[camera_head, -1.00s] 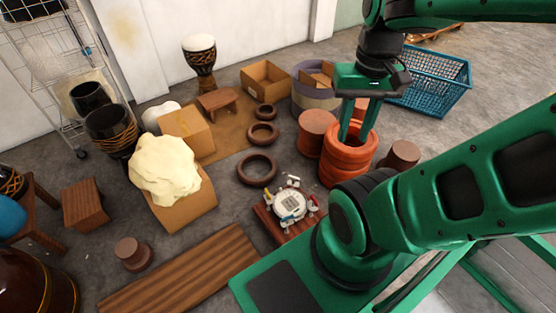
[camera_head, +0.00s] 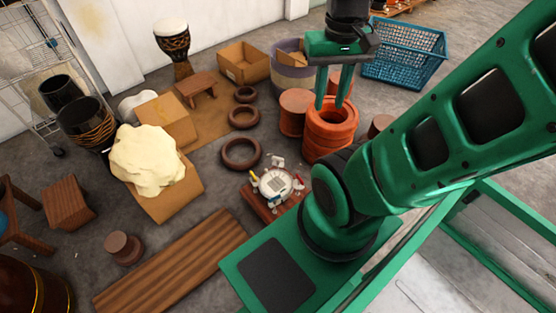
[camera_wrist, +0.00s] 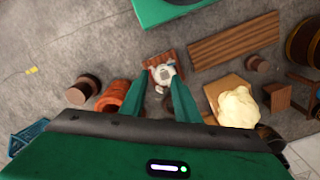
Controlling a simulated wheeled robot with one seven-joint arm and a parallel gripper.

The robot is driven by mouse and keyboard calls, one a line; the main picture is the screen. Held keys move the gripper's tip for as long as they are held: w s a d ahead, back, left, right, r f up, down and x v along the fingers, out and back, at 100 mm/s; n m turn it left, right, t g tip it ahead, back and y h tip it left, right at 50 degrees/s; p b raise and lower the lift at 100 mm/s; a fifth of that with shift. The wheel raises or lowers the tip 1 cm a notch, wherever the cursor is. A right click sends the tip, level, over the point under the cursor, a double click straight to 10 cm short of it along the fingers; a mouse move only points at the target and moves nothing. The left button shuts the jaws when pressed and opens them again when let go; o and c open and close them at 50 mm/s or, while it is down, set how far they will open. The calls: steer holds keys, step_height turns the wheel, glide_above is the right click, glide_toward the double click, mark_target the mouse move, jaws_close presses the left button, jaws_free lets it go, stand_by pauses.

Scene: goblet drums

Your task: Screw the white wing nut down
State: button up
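A round white device (camera_head: 277,184) with a grey panel on top and small coloured parts around its rim sits on a low wooden stand (camera_head: 257,205). It shows in the wrist view (camera_wrist: 161,72) just beyond and between my fingertips. The parts on the rim are too small for me to single out the white wing nut. My gripper (camera_head: 333,104) points down, and in the head view it overlaps the orange ringed pot (camera_head: 331,138). In the wrist view my gripper (camera_wrist: 162,84) has its two green fingers apart with nothing held between them.
Dark brown rings (camera_head: 241,153) lie behind the device. A cardboard box (camera_head: 180,196) with a cream lump (camera_head: 146,160) stands to the left. A wooden plank (camera_head: 172,269) lies at front left. A blue crate (camera_head: 404,55) stands at the back right. Bare floor lies left of the device.

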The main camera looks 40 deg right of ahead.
steer(key=w+d+f+n, duration=0.2)
steer(key=w+d, duration=0.3)
steer(key=w, duration=0.5)
steer(key=n, duration=1.1)
glide_above(278, 161)
step_height(278, 161, down, 57)
steer(key=f, duration=1.1)
steer(key=shift+w+d+f, duration=0.25)
steer(key=shift+f, duration=0.05)
jaws_close()
